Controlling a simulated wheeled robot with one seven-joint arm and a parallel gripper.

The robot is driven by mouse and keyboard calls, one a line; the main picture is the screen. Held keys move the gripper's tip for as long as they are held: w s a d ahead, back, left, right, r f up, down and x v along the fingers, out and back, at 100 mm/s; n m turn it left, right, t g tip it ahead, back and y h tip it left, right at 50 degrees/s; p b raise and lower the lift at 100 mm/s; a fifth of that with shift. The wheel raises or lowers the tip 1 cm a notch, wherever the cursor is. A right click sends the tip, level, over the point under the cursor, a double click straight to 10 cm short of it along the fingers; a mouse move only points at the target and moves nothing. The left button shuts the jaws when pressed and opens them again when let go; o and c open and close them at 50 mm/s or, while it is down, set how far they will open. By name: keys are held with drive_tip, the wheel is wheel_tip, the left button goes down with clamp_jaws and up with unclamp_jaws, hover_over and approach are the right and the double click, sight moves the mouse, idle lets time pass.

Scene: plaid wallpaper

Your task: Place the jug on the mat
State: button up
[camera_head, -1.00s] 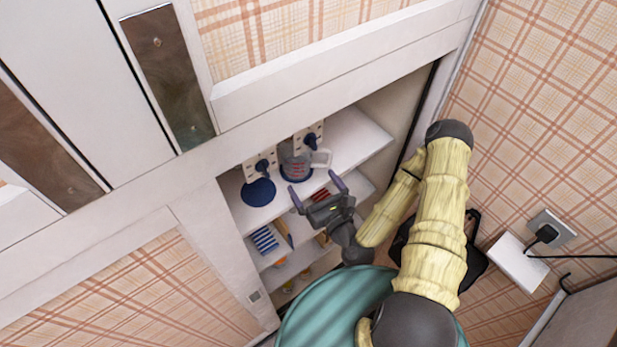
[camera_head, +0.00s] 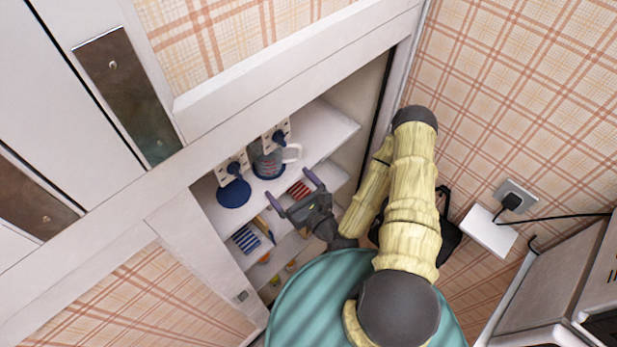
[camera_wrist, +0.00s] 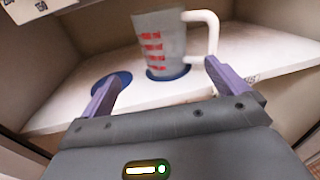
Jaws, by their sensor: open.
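The jug (camera_head: 265,163) is a grey cup with red markings and a white handle. It stands upright on a round blue mat on the upper shelf; in the wrist view the jug (camera_wrist: 158,42) sits on this mat (camera_wrist: 170,74), with its handle to the right. A second round blue mat (camera_head: 233,194) lies bare to the left, and also shows in the wrist view (camera_wrist: 110,82). My gripper (camera_head: 290,187) is open and empty at the shelf's front, facing the jug. In the wrist view its purple fingers (camera_wrist: 161,76) are spread in front of the jug, apart from it.
White tags with dark blue marks hang behind the mats, one (camera_head: 231,172) near the bare mat. Lower shelves hold a blue-striped item (camera_head: 246,238) and a red-striped item (camera_head: 299,189). The upper shelf (camera_head: 335,130) is clear right of the jug. A patterned wall stands right.

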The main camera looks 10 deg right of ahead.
drive_tip(key=n+g, duration=0.1)
drive_tip(key=n, duration=0.1)
drive_tip(key=n+g+y, duration=0.1)
drive_tip(key=n, duration=0.1)
drive_tip(key=a+n+g, duration=0.1)
drive_tip(key=n, duration=0.2)
drive_tip(key=shift+w+a+f, duration=0.1)
drive_tip(key=shift+w+f, duration=0.3)
drive_tip(key=n+g, duration=0.1)
drive_tip(key=n, duration=0.1)
drive_tip(key=n+g, duration=0.1)
drive_tip(key=n, duration=0.1)
drive_tip(key=shift+w+f, duration=0.15)
drive_tip(key=shift+f, duration=0.2)
drive_tip(key=d+r+n+g+h, duration=0.6)
drive_tip(key=d+n, duration=0.3)
drive_tip(key=n, duration=0.5)
drive_tip(key=s+d+r+n+g+h, duration=0.2)
drive_tip(key=s+r+n, duration=0.3)
drive_tip(key=s+r, duration=0.3)
wheel_tip(320, 180, up, 5)
drive_tip(key=shift+s+d+f+n+h, duration=0.2)
drive_tip(key=shift+s+d+n+h, duration=0.1)
drive_tip(key=shift+s+d+h, duration=0.15)
